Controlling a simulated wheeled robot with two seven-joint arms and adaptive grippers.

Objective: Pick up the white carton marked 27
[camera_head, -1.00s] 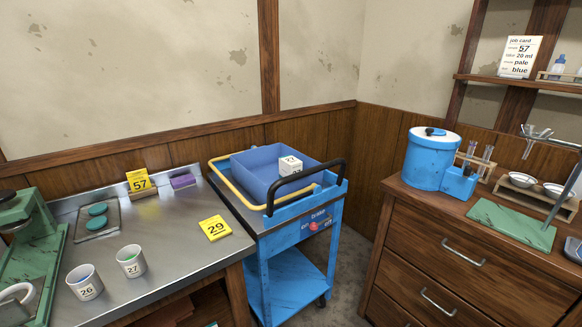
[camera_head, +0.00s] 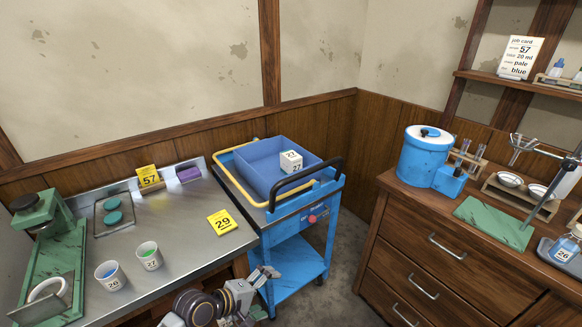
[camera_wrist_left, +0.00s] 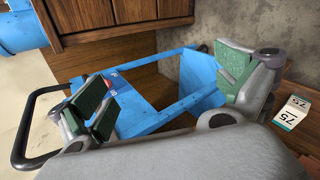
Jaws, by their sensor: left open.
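The white carton marked 27 (camera_head: 291,161) sits upright in the blue tray (camera_head: 249,178) on top of the blue cart, near the tray's right side. My left gripper (camera_head: 263,275) is low in front of the cart, below and nearer than the carton, and apart from it. In the left wrist view the left gripper (camera_wrist_left: 172,88) is open, with its green-padded fingers spread and nothing between them. The carton marked 27 does not show in the left wrist view. My right gripper is not seen.
The blue cart (camera_head: 297,223) has a black handle (camera_head: 307,177) at its right. White cups (camera_head: 110,275) and a yellow 29 card (camera_head: 222,222) are on the steel bench. A wooden cabinet (camera_head: 440,258) stands right. A white box marked 75 (camera_wrist_left: 292,112) shows in the wrist view.

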